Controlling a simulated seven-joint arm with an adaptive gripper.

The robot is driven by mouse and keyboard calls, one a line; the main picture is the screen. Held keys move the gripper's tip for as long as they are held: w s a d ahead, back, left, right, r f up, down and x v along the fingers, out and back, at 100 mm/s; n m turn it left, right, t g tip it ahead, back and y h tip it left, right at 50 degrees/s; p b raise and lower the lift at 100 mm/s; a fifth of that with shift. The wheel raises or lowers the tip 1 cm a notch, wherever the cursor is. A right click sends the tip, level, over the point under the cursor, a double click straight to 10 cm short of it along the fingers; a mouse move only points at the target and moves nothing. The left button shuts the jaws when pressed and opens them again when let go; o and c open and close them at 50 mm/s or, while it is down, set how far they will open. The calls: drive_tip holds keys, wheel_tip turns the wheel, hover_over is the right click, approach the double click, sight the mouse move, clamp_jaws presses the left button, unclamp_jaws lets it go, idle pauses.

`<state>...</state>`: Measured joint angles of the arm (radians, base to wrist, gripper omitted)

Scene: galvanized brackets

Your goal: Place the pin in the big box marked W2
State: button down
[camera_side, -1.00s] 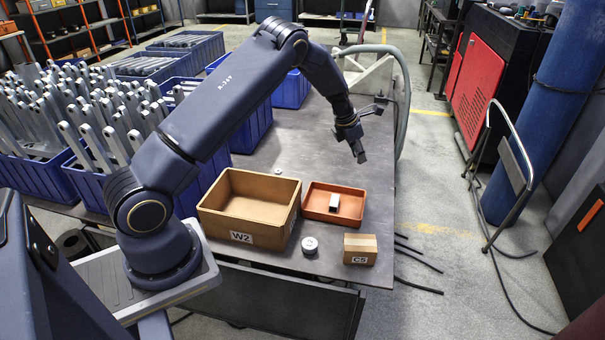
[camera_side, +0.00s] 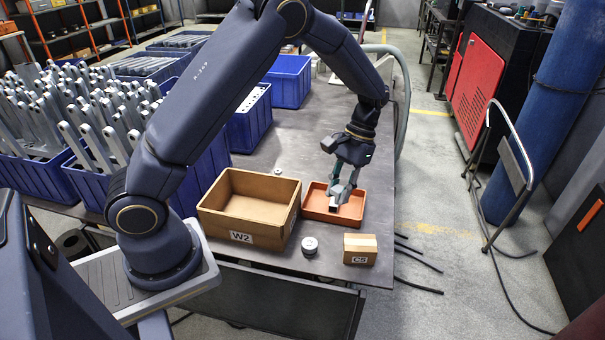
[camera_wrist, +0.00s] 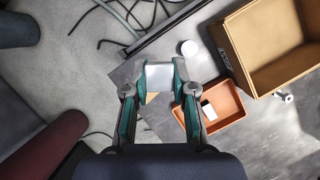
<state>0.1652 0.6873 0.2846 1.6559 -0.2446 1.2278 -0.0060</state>
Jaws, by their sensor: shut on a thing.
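My gripper (camera_side: 342,192) is over the orange tray in the side view, pointing down. It is shut on a silver-grey, flat-faced piece (camera_wrist: 160,76), which shows between the fingertips in the wrist view. I cannot tell whether this piece is the pin. The big open cardboard box marked W2 (camera_side: 240,238) stands left of the tray and looks empty; its label also shows in the wrist view (camera_wrist: 225,61). A small upright metal thing (camera_wrist: 284,97) is on the table near that box; in the side view it is a small spot (camera_side: 278,172).
The orange tray (camera_side: 355,220) holds a small pale block (camera_wrist: 208,111). A round white cap (camera_side: 310,245) and a small closed carton marked CS (camera_side: 361,249) are at the table's front edge. Blue bins (camera_side: 249,125) stand behind. The table behind the tray is clear.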

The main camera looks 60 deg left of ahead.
drive_tip(key=m, duration=0.1)
drive_tip(key=m+y, duration=0.1)
drive_tip(key=shift+s+r+m, duration=0.15)
drive_tip(key=shift+s+m, duration=0.25)
drive_tip(key=n, duration=0.1)
drive_tip(key=w+f+n+h, duration=0.1)
drive_tip(key=n, duration=0.1)
drive_tip(key=f+n, duration=0.1)
drive_tip(key=shift+w+d+f+n+h, duration=0.1)
drive_tip(key=shift+w+n+h, duration=0.2)
drive_tip(key=shift+n+h, duration=0.1)
drive_tip(key=w+a+f+n+t+h, duration=0.3)
drive_tip(key=w+a+f+n+t, duration=0.25)
drive_tip(key=n, duration=1.15)
drive_tip(key=m+g+y, duration=0.3)
drive_tip(key=m+y, duration=0.6)
drive_tip(key=m, duration=2.7)
hover_over(253, 208)
drive_tip(key=s+d, duration=0.2)
drive_tip(key=s, duration=0.2)
wheel_tip(253, 208, down, 6)
drive_tip(key=shift+n, duration=0.4)
drive_tip(key=f, duration=1)
drive_tip(key=shift+s+d, duration=0.1)
drive_tip(key=shift+s, duration=0.25)
